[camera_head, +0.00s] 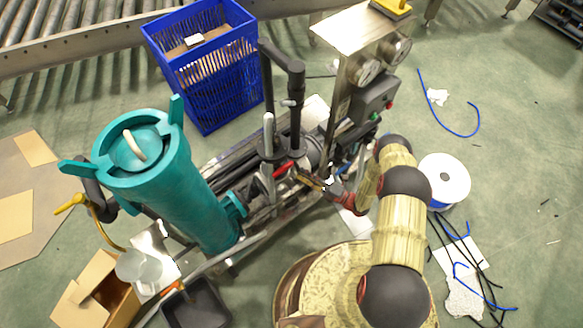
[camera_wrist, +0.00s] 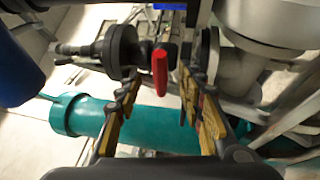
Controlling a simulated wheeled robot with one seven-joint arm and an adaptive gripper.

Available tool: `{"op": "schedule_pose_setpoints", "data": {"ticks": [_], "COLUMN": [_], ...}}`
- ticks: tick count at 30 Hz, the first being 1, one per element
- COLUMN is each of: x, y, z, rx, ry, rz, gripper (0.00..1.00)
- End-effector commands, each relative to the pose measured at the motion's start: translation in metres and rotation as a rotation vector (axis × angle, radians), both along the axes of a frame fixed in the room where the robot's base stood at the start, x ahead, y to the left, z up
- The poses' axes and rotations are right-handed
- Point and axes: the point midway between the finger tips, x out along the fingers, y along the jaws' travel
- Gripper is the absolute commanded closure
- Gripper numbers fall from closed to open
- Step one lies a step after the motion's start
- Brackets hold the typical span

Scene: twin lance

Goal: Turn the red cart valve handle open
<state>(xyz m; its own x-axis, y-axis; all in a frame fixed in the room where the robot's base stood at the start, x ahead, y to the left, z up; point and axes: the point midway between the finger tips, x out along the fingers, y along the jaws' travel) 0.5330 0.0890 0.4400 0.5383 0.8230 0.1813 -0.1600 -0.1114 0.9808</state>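The red valve handle (camera_wrist: 160,72) shows in the wrist view, pointing toward the camera, beside a black round flange on the pipe. It also shows small in the head view (camera_head: 284,169), on the cart's piping. My gripper (camera_wrist: 157,98) is open in the wrist view, its yellow-and-black fingers apart on either side of the handle. The handle lies between and beyond the fingertips, and I see no contact. In the head view my gripper (camera_head: 314,184) is at the cart just right of the handle, small and partly hidden by my arm.
A large teal cylinder (camera_head: 185,195) stands on the cart's left. A gauge panel (camera_head: 352,45) rises behind the valve. A blue crate (camera_head: 215,75) stands at the back. A white spool (camera_head: 444,178), loose cables and a cardboard box (camera_head: 95,295) lie on the green floor.

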Motion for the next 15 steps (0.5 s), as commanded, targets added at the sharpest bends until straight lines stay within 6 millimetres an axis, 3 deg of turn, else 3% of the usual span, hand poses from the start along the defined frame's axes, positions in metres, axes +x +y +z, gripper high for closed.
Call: {"op": "schedule_pose_setpoints", "data": {"ticks": [9,15], "x": [0.025,0.033], "y": [0.041,0.053], "z": [0.007,0.010], "rx": [-0.001,-0.001], "ry": [-0.003,-0.001], "rz": [0.005,0.003], "gripper": [0.62,0.62]}}
